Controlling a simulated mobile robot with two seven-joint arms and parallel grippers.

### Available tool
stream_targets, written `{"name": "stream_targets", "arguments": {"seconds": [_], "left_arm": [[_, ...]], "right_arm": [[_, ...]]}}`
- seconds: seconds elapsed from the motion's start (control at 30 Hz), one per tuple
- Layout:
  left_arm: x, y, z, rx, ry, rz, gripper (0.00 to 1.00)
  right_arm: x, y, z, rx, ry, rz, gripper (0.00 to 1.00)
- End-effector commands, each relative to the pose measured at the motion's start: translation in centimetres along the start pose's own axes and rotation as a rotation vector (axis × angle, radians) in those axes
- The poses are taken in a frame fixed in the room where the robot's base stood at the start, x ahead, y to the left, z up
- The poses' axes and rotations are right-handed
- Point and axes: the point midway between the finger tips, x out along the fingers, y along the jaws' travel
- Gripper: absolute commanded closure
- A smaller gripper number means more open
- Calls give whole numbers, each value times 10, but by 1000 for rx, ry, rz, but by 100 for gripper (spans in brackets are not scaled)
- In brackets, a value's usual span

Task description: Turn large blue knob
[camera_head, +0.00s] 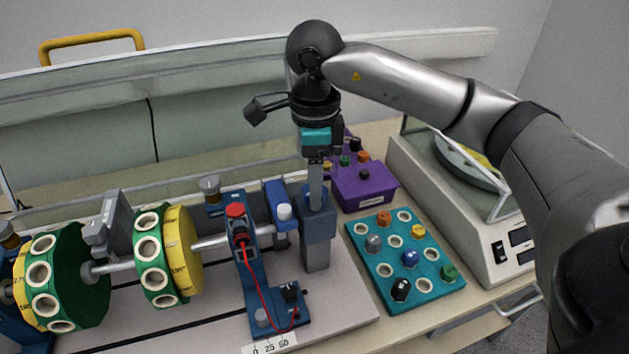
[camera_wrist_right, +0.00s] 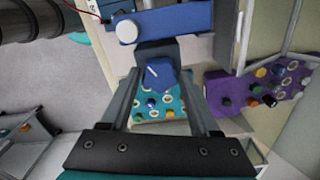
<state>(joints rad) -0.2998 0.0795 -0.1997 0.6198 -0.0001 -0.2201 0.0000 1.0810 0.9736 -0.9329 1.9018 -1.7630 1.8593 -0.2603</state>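The large blue knob (camera_head: 316,191) sits on top of a dark blue-grey block (camera_head: 318,240) at the shaft's right end. In the right wrist view the knob (camera_wrist_right: 160,74) is faceted, with a white pointer line. My right gripper (camera_head: 316,182) points straight down over it in the head view. In the wrist view the fingers of my right gripper (camera_wrist_right: 161,80) stand apart on either side of the knob, with a gap visible. Contact is hard to judge. In the head view the fingers partly hide the knob. My left gripper does not show.
A teal board (camera_head: 387,294) with several small coloured knobs lies right of the block. A purple box (camera_head: 361,190) stands behind it, and a beige machine (camera_head: 440,204) farther right. Left are a blue stand with a red button (camera_head: 235,210) and green-yellow discs (camera_head: 183,255).

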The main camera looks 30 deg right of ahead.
Motion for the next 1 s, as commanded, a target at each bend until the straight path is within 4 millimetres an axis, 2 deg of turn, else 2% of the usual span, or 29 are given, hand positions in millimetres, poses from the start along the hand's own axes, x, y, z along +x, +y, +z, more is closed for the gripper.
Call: {"name": "stream_targets", "arguments": {"seconds": [0.03,0.2,0.43,0.57,0.67,0.9,1.0], "left_arm": [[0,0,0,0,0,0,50],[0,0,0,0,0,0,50],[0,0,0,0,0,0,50],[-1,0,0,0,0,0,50],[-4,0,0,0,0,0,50],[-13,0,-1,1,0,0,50],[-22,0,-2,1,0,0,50]], "right_arm": [[0,0,0,1,0,0,31],[1,0,0,0,1,2,14],[1,0,0,0,2,2,14],[-8,0,0,0,0,1,14],[-24,0,0,1,-1,-1,14],[-83,0,1,-1,-3,-3,14],[-102,0,0,1,0,-2,14]]}}
